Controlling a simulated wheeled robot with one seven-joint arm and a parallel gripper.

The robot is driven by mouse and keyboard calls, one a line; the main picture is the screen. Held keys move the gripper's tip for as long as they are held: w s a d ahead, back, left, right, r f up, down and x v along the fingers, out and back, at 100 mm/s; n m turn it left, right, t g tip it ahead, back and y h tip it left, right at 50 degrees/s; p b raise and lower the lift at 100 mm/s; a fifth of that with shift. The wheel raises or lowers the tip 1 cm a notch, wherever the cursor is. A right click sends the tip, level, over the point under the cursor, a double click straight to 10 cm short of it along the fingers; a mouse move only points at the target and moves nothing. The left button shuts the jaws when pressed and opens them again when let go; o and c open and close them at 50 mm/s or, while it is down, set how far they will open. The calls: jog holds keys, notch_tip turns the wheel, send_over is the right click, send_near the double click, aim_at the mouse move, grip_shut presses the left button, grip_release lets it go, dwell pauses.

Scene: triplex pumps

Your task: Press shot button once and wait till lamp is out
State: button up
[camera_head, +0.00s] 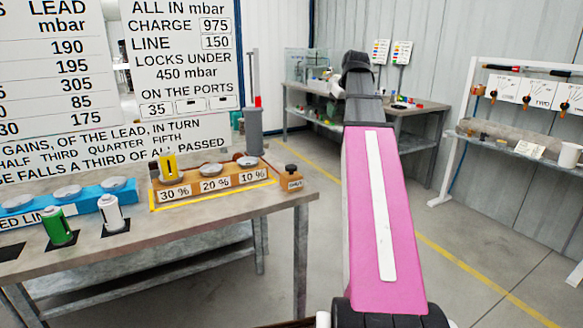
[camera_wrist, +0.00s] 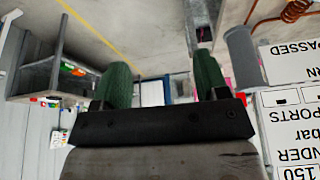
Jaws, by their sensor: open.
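A small brown box with a black knob on top, which looks like the shot button (camera_head: 291,177), sits at the right end of the near bench in the head view. Its small white label is too small to read surely. I cannot make out a lamp that is clearly lit or out. My gripper (camera_wrist: 163,80) shows in the wrist view with its two green fingers apart and nothing between them. It is not clearly seen in the head view, where my pink arm link rises right of the bench. The wrist view appears upside down, and the button is not discernible there.
An orange block (camera_head: 212,184) marked 30 %, 20 % and 10 % stands left of the button, with a yellow cylinder (camera_head: 169,166) at its 30 % end. Green (camera_head: 58,227) and white (camera_head: 111,212) cylinders stand further left. A grey cylinder (camera_head: 253,132) stands behind. Open floor lies right of the bench.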

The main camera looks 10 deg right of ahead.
grip_shut()
dwell(1.5)
